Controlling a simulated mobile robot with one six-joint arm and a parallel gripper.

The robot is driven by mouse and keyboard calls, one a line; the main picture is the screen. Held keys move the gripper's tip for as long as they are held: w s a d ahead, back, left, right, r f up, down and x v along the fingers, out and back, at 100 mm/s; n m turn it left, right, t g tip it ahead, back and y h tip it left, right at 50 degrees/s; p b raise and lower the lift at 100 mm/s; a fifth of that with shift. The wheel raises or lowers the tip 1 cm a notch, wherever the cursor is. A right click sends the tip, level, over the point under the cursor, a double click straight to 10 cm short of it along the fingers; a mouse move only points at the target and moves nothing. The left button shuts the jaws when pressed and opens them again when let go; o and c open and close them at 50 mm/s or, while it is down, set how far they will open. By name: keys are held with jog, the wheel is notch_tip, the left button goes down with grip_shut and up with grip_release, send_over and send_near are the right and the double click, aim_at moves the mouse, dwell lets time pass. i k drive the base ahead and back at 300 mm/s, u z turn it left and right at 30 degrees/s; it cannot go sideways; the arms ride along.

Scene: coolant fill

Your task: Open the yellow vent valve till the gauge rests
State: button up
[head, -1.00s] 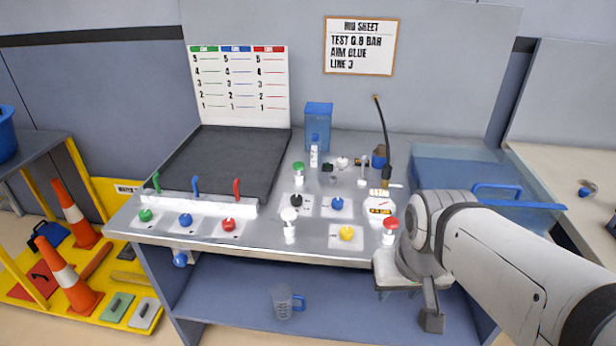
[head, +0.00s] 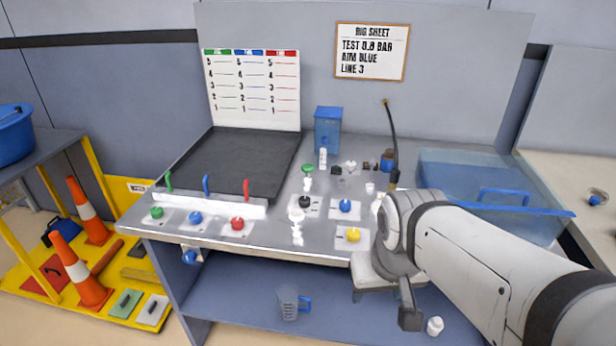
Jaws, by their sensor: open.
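The yellow vent valve (head: 353,235) is a round knob on a white plate near the front edge of the grey bench top. My gripper (head: 372,285) is just in front of that edge, below and slightly right of the yellow knob, and apart from it in the picture. Its jaws are open, with nothing seen between them; the fingertips are small and hard to make out. My arm covers the gauge, apart perhaps from a pale sliver at its left, so its reading is hidden.
Black (head: 305,202) and blue (head: 345,206) knobs sit behind the yellow one. A white-topped fitting (head: 297,232) stands to its left. Green, blue and red knobs line the left front. A clear blue tank (head: 450,172) is behind my arm. A jug (head: 288,302) stands on the lower shelf.

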aim_at(353, 234)
jog(key=z, duration=0.05)
jog(key=k, duration=1.1)
jog(key=u, duration=0.5)
jog(key=i, duration=1.45)
jog(key=z, duration=0.4)
